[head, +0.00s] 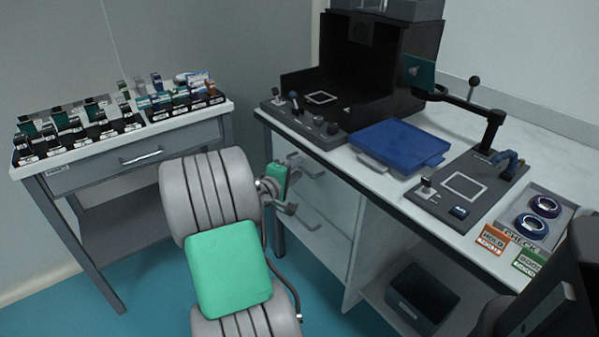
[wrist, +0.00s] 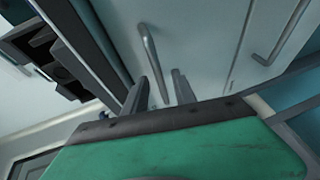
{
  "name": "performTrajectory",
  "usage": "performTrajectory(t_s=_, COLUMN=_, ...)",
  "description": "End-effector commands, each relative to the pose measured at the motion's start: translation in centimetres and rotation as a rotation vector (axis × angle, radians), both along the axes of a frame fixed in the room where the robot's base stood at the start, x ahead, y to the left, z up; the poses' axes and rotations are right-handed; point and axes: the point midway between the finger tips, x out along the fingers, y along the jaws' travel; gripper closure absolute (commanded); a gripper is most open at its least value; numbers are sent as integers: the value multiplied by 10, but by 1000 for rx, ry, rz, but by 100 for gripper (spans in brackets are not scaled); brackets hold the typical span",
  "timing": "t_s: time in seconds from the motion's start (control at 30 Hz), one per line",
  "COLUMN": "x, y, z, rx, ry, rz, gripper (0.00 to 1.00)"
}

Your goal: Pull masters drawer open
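The white bench has two pale drawer fronts with bar handles, just beyond my gripper (head: 288,207) in the head view. In the wrist view one bar handle (wrist: 148,50) runs down toward the space between my two fingers (wrist: 160,92). The fingers are apart, one on each side of the bar's lower end; I cannot tell whether they touch it. The other bench handle (wrist: 285,35) is at the upper right. The grey cart has its own drawer (head: 135,163) with a bar handle, shut. Drawer labels are too small to read, so I cannot tell which is masters.
A blue tray (head: 400,146), a black open-front enclosure (head: 355,65) and small devices stand on the bench top. A dark bin (head: 422,297) sits on the shelf below. Boxes in black holders crowd the cart top. Teal floor is clear between cart and bench.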

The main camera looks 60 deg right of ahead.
Motion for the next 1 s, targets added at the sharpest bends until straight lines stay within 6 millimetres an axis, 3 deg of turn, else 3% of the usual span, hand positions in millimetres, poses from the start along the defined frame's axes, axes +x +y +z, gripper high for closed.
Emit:
performTrajectory(t_s=0.13, x=-2, y=-18, z=-4, rx=0, ry=-3, rz=-2, gripper=67)
performTrajectory(t_s=0.4, x=-1, y=-21, z=-4, rx=1, ry=-1, rz=1, gripper=67)
performTrajectory(t_s=0.8, x=-1, y=-20, z=-4, rx=2, ry=-2, rz=1, gripper=99)
performTrajectory(t_s=1.0, x=-1, y=-20, z=-4, rx=2, ry=-2, rz=1, gripper=100)
